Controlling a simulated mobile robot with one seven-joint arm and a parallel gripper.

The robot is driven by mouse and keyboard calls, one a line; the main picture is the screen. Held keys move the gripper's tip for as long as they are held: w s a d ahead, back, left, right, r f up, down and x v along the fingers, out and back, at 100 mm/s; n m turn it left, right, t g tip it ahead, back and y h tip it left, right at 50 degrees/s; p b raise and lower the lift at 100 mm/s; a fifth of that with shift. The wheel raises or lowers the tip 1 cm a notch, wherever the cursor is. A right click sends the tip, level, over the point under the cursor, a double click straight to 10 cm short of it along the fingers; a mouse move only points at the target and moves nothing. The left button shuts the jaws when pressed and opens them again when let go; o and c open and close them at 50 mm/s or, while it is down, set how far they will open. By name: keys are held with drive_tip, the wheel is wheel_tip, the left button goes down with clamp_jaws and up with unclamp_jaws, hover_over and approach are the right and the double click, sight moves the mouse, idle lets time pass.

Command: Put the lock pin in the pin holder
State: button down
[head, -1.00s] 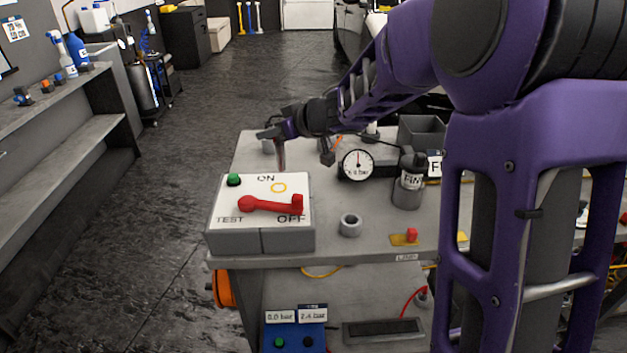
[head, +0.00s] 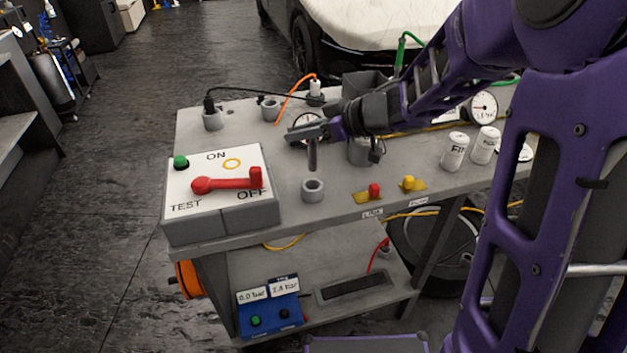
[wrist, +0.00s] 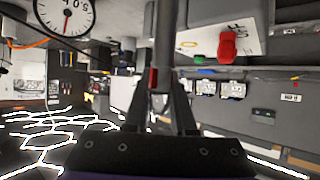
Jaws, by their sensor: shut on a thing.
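The lock pin (head: 312,155) is a dark grey rod held upright in my gripper (head: 314,134). In the wrist view the pin (wrist: 165,45) runs up from my gripper (wrist: 161,88), with a small red part showing at the fingers. The pin holder appears to be the short grey ring-shaped socket (head: 313,190) on the bench, with an open dark hole. The pin's lower end shows just above this socket in the head view, apart from it. How far they are apart in depth is hard to tell. The socket is not clearly seen in the wrist view.
A white switch box (head: 217,187) with a red lever (head: 227,181) stands to the left. Red (head: 374,190) and yellow (head: 409,183) valves sit near the grey bench's (head: 345,212) front edge. White cans (head: 454,152) stand right. Cables and similar sockets lie behind.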

wheel_tip(320, 180, down, 8)
drive_tip(key=shift+r+b, duration=0.15)
drive_tip(key=shift+b, duration=1.1)
drive_tip(key=c, duration=0.7)
unclamp_jaws()
drive_tip(key=shift+c, duration=0.2)
drive_tip(key=p+v, duration=0.3)
drive_tip(key=v, duration=0.9)
drive_tip(key=shift+w, duration=0.1)
